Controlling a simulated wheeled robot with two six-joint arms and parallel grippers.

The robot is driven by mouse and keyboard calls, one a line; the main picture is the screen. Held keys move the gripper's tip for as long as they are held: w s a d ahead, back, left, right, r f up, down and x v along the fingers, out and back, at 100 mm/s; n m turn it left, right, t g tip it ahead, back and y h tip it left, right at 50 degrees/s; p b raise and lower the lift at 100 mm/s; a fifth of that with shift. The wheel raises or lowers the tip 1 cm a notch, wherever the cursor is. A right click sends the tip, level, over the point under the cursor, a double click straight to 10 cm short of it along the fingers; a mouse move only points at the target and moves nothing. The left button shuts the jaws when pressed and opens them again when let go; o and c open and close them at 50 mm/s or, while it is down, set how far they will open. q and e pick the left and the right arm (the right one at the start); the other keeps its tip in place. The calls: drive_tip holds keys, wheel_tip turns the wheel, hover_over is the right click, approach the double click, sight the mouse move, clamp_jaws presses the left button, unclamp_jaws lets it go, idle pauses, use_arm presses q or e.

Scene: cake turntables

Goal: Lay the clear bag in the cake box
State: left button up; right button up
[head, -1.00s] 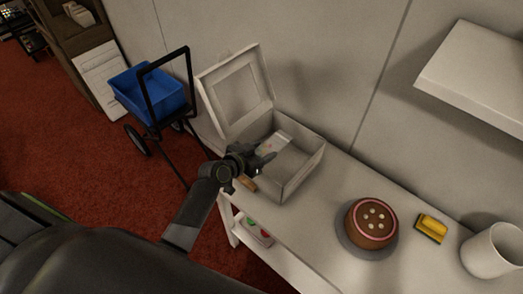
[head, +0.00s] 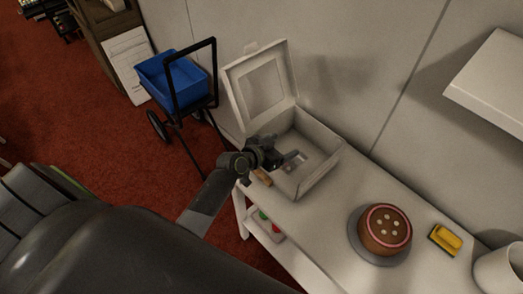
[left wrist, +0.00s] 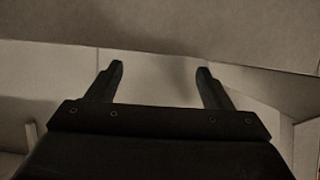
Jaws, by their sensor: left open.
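The white cake box (head: 318,177) stands on the table with its windowed lid (head: 262,88) open toward the back left. The clear bag (head: 301,158) shows faintly as a pale patch with small darker marks inside the box, partly hidden by my left gripper. My left gripper (head: 283,157) is over the box's left part, at the opening. In the left wrist view its two fingers (left wrist: 159,75) are spread, with nothing between them and pale box surfaces beyond. My right gripper is not in view.
A chocolate cake (head: 387,228) sits on a grey turntable (head: 362,247) to the right, beside a yellow block (head: 445,239) and a white mug (head: 499,270). A brown wooden piece (head: 262,177) lies by the box's left side. A blue cart (head: 172,80) stands at left.

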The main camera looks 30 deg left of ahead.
use_arm(q)
drive_tip(key=b+v, duration=0.2)
drive_tip(key=v, duration=1)
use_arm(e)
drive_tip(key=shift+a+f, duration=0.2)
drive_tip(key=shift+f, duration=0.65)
